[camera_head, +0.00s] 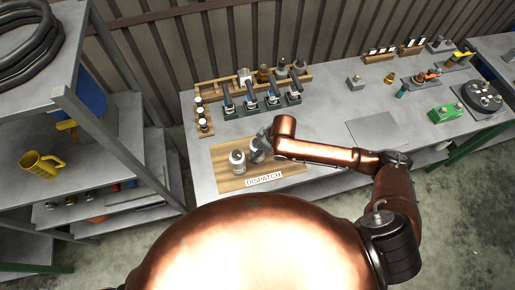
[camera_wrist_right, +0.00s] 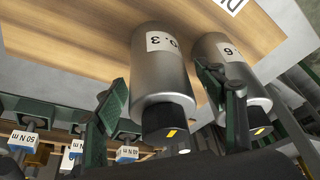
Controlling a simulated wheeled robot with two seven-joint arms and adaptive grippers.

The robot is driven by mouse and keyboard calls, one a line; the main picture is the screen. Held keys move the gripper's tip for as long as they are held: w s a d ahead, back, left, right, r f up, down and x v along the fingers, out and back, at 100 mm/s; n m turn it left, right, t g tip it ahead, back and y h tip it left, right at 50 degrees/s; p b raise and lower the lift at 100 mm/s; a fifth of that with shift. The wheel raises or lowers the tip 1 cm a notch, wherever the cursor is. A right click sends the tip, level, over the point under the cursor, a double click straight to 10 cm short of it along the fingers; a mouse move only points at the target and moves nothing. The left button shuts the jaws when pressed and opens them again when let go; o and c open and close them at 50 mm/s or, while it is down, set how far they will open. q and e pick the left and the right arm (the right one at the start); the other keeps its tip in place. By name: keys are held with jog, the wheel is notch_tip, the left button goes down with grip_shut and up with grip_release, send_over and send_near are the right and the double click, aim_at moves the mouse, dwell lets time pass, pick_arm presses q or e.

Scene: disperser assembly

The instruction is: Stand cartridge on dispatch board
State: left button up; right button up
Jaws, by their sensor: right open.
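The wooden dispatch board (camera_head: 222,184) lies on the table, with a DISPATCH label on its front edge. It also fills the top of the wrist view (camera_wrist_right: 85,25). Two grey metal cartridges with black caps stand on the board, side by side. In the wrist view, the cartridge whose label ends in 3 (camera_wrist_right: 160,78) is between my right gripper's fingers (camera_wrist_right: 175,105). The fingers are open, one on each side of it. The cartridge labelled 6 (camera_wrist_right: 220,52) is just outside the right-hand finger. In the head view, my right gripper (camera_head: 259,147) is over the board, partly hiding one cartridge.
A row of torque drivers in a green stand (camera_head: 265,105) is behind the board. A rack of small jars (camera_head: 203,118) stands to its left. A grey plate (camera_head: 372,130) lies right of my forearm. A green part (camera_head: 445,113) sits farther right. The board's left side is bare.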

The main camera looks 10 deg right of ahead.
jog(key=v, duration=1.2)
jog(key=shift+r, duration=0.1)
